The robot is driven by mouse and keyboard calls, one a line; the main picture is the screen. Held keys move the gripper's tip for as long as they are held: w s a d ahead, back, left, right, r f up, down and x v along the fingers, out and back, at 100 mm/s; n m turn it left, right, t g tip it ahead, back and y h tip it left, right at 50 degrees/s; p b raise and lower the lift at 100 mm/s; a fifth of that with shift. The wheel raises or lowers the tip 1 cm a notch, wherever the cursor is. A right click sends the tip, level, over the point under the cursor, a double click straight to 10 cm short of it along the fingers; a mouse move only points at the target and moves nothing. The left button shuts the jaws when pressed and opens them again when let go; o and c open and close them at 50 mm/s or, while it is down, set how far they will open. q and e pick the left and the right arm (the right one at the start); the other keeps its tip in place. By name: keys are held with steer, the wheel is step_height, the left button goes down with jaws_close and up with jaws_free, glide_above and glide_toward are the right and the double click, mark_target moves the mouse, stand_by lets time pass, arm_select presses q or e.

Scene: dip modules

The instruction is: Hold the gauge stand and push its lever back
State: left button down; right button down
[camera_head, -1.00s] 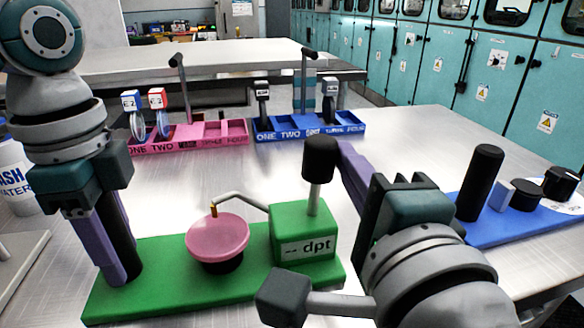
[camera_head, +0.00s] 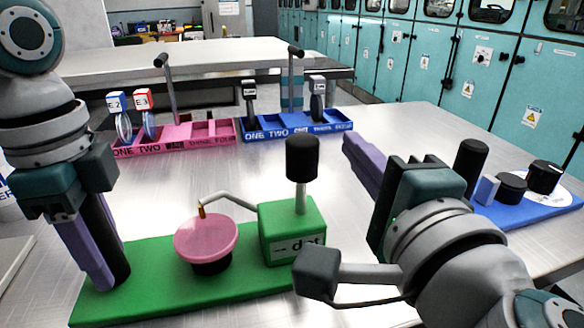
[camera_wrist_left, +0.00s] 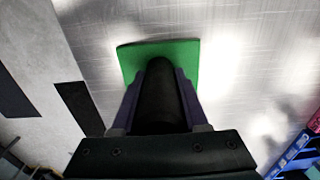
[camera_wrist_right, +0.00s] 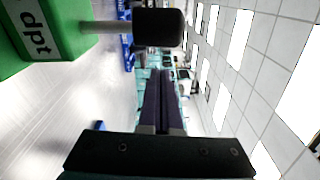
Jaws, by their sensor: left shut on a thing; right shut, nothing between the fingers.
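The gauge stand has a green base (camera_head: 150,292), a pink disc (camera_head: 206,237) on a black foot, and a green block (camera_head: 290,230) marked "dpt". A bent grey arm reaches from the block to the disc's far edge. The lever, a grey rod with a black knob (camera_head: 302,158), stands about upright on the block. My left gripper (camera_head: 100,270) is shut on the black post (camera_wrist_left: 160,95) at the base's left end. My right gripper (camera_head: 350,142) is shut and empty, right of the knob and apart from it. The knob also shows in the right wrist view (camera_wrist_right: 158,27).
A pink tray (camera_head: 180,148) and a blue tray (camera_head: 300,130) with small gauges stand behind. A blue board (camera_head: 540,210) with black parts lies at the right. The table between is clear.

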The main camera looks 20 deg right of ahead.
steer(key=s, duration=1)
steer(key=shift+w+a, duration=0.1)
arm_select(q)
steer(key=shift+c, duration=1.7)
jaws_free()
step_height(320, 180, up, 8)
steer(key=p, duration=0.8)
steer(key=shift+f, duration=0.2)
arm_select(e)
step_height(320, 180, up, 8)
steer(key=shift+r, duration=0.2)
arm_select(q)
step_height(320, 180, up, 9)
steer(key=p, duration=1)
arm_select(e)
step_height(320, 180, up, 10)
